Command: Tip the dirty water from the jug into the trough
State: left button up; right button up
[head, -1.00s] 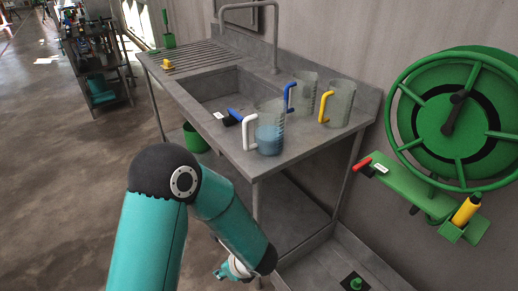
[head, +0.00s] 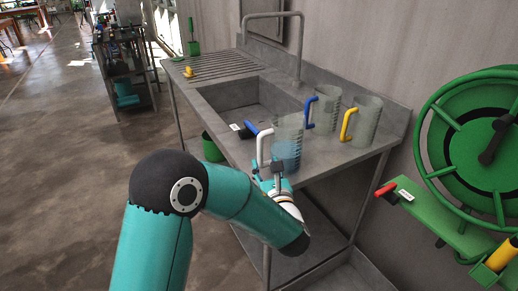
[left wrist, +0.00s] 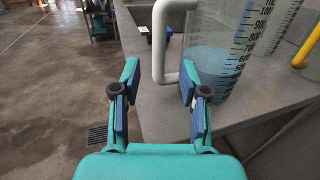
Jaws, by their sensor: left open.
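A clear jug (head: 288,140) with a white handle and bluish water stands upright near the front edge of the sink bench. In the left wrist view the jug (left wrist: 222,50) shows graduation marks, with the white handle (left wrist: 158,50) towards me. My left gripper (head: 270,172) is in front of the jug. In the left wrist view the left gripper (left wrist: 158,85) is open, its fingers just short of the handle or around its lower end; I cannot tell which. The trough (head: 240,100) is the sunken basin in the bench, left of the jug. My right gripper is not in view.
Two more clear jugs, one with a blue handle (head: 309,112) and one with a yellow handle (head: 347,124), stand close behind. A tap (head: 298,50) rises at the back. A blue-handled brush (head: 250,128) lies at the trough's front edge. A green hose reel (head: 480,140) is at right.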

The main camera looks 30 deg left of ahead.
aim_at(262, 153)
pick_arm(q)
jog(key=shift+b+x, duration=0.3)
jog(key=shift+x, duration=3.05)
jog(key=shift+f+b, duration=0.1)
jog(key=shift+b, duration=0.3)
grip_shut()
jog(key=shift+r, duration=0.25)
